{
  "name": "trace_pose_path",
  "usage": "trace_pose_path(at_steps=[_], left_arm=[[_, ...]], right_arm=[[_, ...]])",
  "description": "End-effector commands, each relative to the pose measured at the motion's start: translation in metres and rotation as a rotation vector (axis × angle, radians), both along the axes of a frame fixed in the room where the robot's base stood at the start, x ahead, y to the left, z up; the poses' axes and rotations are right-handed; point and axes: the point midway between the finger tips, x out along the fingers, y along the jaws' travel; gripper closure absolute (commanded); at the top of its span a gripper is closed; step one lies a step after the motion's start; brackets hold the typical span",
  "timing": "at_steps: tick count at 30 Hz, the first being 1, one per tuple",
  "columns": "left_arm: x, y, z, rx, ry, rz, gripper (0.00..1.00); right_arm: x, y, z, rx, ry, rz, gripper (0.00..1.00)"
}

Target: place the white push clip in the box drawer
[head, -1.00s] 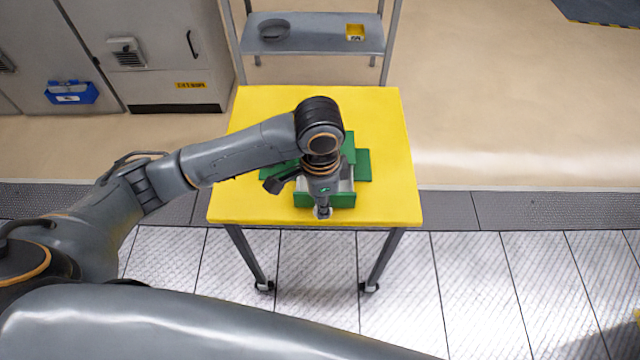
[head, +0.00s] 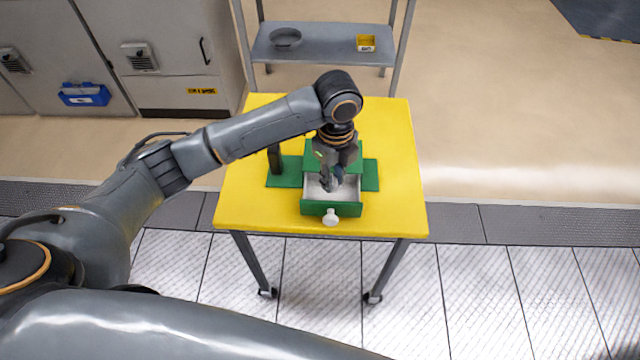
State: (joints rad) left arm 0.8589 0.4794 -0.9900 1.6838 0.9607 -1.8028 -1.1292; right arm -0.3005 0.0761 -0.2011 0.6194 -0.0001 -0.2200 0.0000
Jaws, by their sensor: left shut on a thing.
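The box (head: 320,151) is green and stands on a yellow table. Its drawer (head: 345,209) is pulled open towards me, with a pale inside and a round white knob (head: 331,217) on the green front. My left gripper (head: 329,186) points down at the open drawer, over or inside its pale interior, clear of the knob. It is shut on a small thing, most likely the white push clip. The clip cannot be made out against the pale drawer and the fingers. I cannot tell whether it touches the drawer floor. My right gripper is out of view.
The yellow table top (head: 398,205) is bare around the box and its green base. A grey shelf (head: 320,45) behind holds a round grey dish (head: 286,38) and a small yellow bin (head: 366,43). Grey cabinets with a blue bin (head: 84,95) stand at the back left.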

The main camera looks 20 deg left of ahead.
Motion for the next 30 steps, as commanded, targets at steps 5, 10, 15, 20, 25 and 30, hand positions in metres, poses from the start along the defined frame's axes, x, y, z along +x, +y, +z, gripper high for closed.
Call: trace_pose_path(at_steps=[5, 10, 15, 20, 25, 30], left_arm=[[0.01, 0.022, -0.031, 0.002, 0.005, 0.001, 1.0], [0.014, 0.03, -0.044, -0.001, 0.003, -0.001, 1.0], [0.017, 0.037, -0.063, 0.001, 0.005, -0.001, 1.0], [0.018, 0.038, -0.082, 0.001, 0.003, -0.002, 1.0], [0.018, 0.037, -0.084, 0.0, 0.0, -0.003, 1.0], [0.018, 0.037, -0.085, 0.0, 0.001, -0.002, 1.0]], right_arm=[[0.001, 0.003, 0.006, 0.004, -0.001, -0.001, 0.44], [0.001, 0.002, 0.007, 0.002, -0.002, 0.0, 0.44], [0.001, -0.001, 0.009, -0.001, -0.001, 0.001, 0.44], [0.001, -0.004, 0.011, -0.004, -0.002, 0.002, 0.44], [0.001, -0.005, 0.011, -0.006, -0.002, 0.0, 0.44], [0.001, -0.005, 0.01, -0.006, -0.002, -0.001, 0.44]])
